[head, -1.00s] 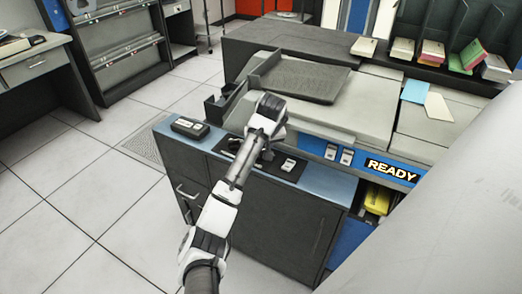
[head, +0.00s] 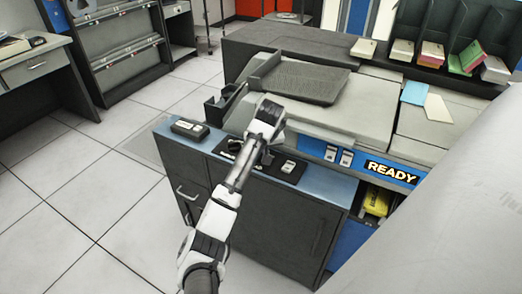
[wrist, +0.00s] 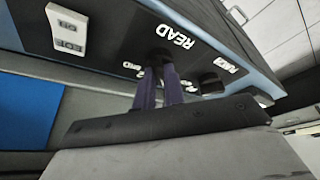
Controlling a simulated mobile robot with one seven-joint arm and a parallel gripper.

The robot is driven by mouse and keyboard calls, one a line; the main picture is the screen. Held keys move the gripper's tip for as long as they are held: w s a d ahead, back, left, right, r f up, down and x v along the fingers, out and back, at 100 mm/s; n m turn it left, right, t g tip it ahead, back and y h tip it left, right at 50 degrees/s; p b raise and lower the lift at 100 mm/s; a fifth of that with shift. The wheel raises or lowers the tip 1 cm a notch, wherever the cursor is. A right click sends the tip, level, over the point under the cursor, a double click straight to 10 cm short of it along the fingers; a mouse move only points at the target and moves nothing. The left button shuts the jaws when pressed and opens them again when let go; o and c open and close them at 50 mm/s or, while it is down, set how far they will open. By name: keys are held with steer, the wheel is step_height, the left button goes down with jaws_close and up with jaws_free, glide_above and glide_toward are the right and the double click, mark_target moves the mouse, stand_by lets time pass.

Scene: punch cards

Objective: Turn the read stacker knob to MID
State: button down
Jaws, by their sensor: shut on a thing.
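The read stacker knob (wrist: 160,56) is a dark knob beside the white word READ on the black panel (wrist: 115,22) in the wrist view. My gripper (wrist: 161,78) is shut on it, with one finger on either side. The fingers cover part of the knob and some of the white position labels, so I cannot tell its setting. In the head view my arm hides the knob, and my gripper (head: 266,156) is down at the black panel (head: 258,169) on the blue-topped cabinet.
A second dark knob (wrist: 211,84) sits on the same panel. A white switch marked EOF (wrist: 68,30) is at the panel's other end. The card machine (head: 340,122) rises behind the panel.

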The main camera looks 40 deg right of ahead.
steer(key=shift+r+m, duration=0.1)
steer(key=shift+m, duration=0.2)
steer(key=shift+a+r+m+h+p, duration=0.15)
steer(key=shift+m+h+p, duration=0.25)
steer(key=shift+m+p, duration=0.6)
steer(key=m+g+p, duration=0.1)
steer(key=m+p, duration=0.1)
steer(key=shift+w+m+h, duration=0.15)
steer(key=shift+m+h, duration=0.15)
steer(key=shift+h, duration=0.1)
steer(key=m, duration=0.1)
steer(key=m+g+p, duration=0.1)
steer(key=m, duration=0.1)
steer(key=m+h+p, duration=0.1)
steer(key=m, duration=0.1)
steer(key=shift+w+a+g, duration=0.15)
steer(key=shift+w+g, duration=0.1)
steer(key=shift+g, duration=0.15)
steer(key=m+g, duration=0.1)
steer(key=m, duration=0.3)
steer(key=shift+w+f+m+g, duration=0.15)
steer(key=shift+f+m+g, duration=0.05)
steer(key=shift+m+g, duration=0.2)
steer(key=shift+w+m+g+b, duration=0.1)
steer(key=shift+m+g+b, duration=0.3)
steer(key=shift+m, duration=1.1)
steer(key=c, duration=1.5)
jaws_free()
